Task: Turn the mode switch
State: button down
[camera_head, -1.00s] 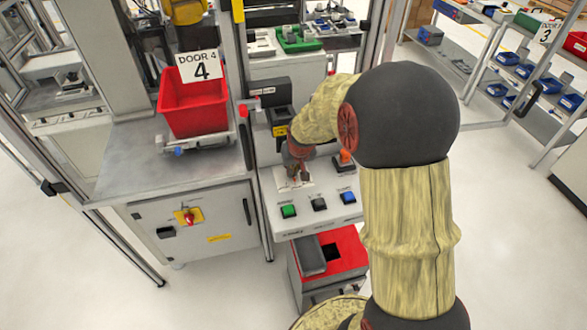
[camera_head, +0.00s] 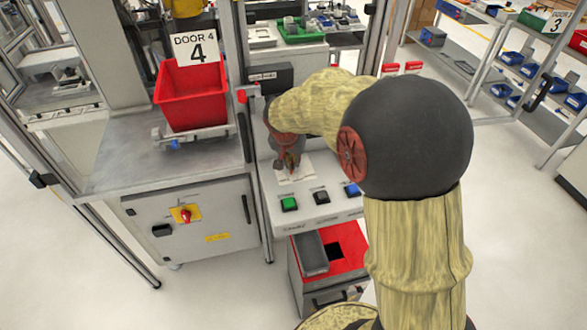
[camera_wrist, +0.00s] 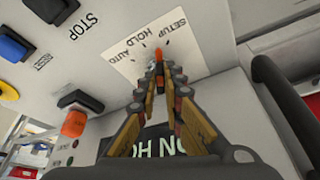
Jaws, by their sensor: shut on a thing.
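The mode switch sits on a white plate (camera_wrist: 130,55) lettered SETUP, HOLD and AUTO. In the wrist view its orange tip (camera_wrist: 159,53) shows between and just beyond my fingertips, below the HOLD and SETUP lettering; I cannot tell its exact setting. My gripper (camera_wrist: 158,78) is shut on the mode switch, and its fingers hide most of the body. In the head view my gripper (camera_head: 291,164) reaches down onto the same plate (camera_head: 300,175) at the back left of the control panel (camera_head: 270,198).
A green button (camera_head: 289,204), a black button (camera_head: 321,197) and a blue button (camera_head: 352,189) line the panel's front. An orange knob (camera_wrist: 75,122) stands near the panel in the wrist view. A red bin (camera_head: 192,95) is on the left bench.

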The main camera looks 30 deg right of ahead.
jog(key=shift+w+a+m+g+h+b, duration=0.1)
jog(key=shift+m+g+h+b, duration=0.15)
jog(key=shift+m+b, duration=0.5)
jog(key=shift+w+a+m+g+h+b, duration=0.15)
jog(key=shift+m+g+b, duration=0.1)
jog(key=shift+m+b, duration=0.5)
jog(key=shift+s+d+m, duration=0.1)
jog(key=shift+m, duration=0.2)
jog(key=c, duration=1.9)
grip_release()
jog(key=v, duration=1.2)
